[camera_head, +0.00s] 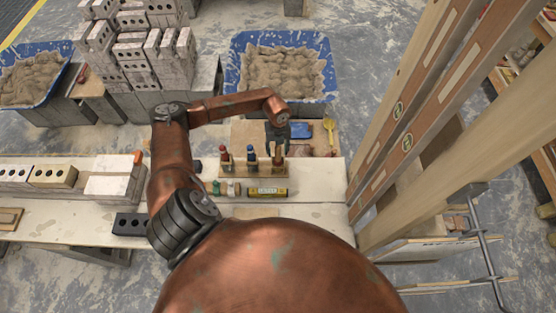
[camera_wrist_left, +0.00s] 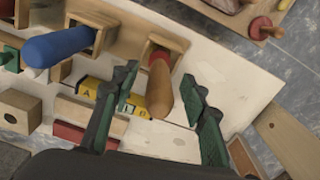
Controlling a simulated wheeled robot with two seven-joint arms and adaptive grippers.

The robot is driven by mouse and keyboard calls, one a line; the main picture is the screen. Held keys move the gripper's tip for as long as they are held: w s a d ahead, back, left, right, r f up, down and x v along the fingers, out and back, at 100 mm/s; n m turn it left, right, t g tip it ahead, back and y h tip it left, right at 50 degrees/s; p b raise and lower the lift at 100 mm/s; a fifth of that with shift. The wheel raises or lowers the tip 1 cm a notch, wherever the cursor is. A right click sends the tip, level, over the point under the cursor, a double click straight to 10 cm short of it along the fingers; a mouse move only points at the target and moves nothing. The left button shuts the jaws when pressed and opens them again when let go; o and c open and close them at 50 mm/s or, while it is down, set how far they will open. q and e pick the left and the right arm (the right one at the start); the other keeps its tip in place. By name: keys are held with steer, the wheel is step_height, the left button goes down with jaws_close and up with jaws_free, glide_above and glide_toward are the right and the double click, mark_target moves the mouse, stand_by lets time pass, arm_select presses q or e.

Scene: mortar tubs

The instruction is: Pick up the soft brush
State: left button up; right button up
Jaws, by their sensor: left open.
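A small wooden rack (camera_head: 240,170) on the pale bench holds upright tools with coloured handles, a red one (camera_head: 224,155), a blue one (camera_head: 250,154) and an orange-brown one (camera_head: 278,157). Their lower ends are hidden, so I cannot tell which is the soft brush. My left gripper (camera_head: 277,135) is above the rack's right end. In the left wrist view its open fingers (camera_wrist_left: 160,80) are on either side of the orange-brown wooden handle (camera_wrist_left: 160,85), with gaps and no clear contact. The blue handle (camera_wrist_left: 58,46) is to the left, outside the fingers. My right gripper is out of view.
A yellow level (camera_head: 267,192) and small jars (camera_head: 227,188) lie in front of the rack. Behind it are a blue tray (camera_head: 301,130) and a blue mortar tub (camera_head: 325,75). Tall planks (camera_head: 410,120) stand close on the right. Bricks (camera_head: 115,177) line the left.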

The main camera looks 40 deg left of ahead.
mark_target(278, 158)
arm_select(q)
step_height(278, 158, down, 5)
steer(key=shift+s+d+r, duration=0.1)
steer(key=shift+r, duration=0.1)
steer(key=shift+c, duration=0.5)
jaws_close()
